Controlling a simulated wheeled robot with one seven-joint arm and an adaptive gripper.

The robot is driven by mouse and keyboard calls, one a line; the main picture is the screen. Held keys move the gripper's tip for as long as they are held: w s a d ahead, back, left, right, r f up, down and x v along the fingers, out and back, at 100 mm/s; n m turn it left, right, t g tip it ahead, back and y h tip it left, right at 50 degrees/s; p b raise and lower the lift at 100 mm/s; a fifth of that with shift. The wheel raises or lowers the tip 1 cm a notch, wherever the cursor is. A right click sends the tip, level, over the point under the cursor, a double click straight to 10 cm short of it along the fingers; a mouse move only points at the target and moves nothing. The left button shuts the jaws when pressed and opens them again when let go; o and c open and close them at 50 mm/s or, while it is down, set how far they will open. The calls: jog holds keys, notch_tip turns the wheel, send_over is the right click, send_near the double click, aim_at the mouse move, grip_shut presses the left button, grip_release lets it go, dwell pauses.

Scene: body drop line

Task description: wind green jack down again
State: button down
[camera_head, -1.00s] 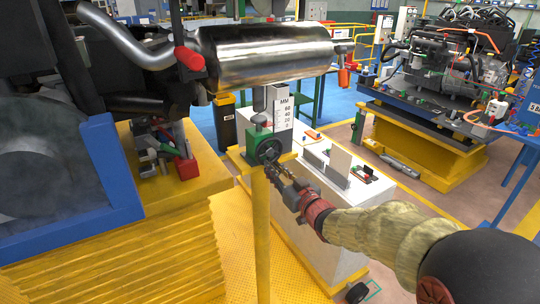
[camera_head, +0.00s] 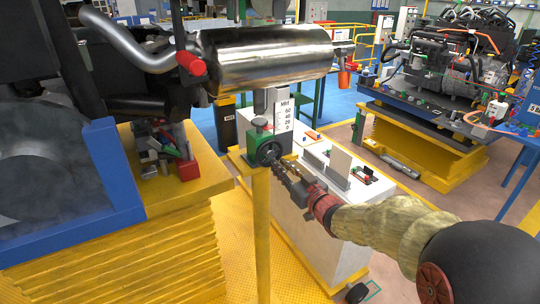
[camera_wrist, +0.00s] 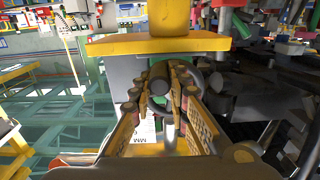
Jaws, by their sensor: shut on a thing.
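The green jack (camera_head: 256,139) stands on a yellow post (camera_head: 261,230), with its dark round handwheel (camera_head: 269,152) facing my arm. Its grey ram (camera_head: 260,103) rises toward the underside of the shiny silver muffler (camera_head: 265,55); I cannot tell whether they touch. A white scale marked MM (camera_head: 284,113) stands beside the ram. My gripper (camera_head: 279,166) reaches the wheel from the lower right. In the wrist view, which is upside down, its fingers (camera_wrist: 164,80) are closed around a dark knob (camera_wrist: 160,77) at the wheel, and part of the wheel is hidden.
A white cabinet (camera_head: 300,215) with small parts on top stands behind my forearm. A yellow lift with a blue frame (camera_head: 115,190) fills the left side, holding tools and a red block (camera_head: 187,169). An engine on a yellow lift table (camera_head: 425,140) stands at the back right.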

aim_at(280, 152)
jog(key=r, duration=0.1)
jog(key=w+d+r+p, duration=0.1)
jog(key=shift+d+r, duration=0.15)
jog(key=shift+r, duration=0.25)
jog(key=shift+f, duration=0.15)
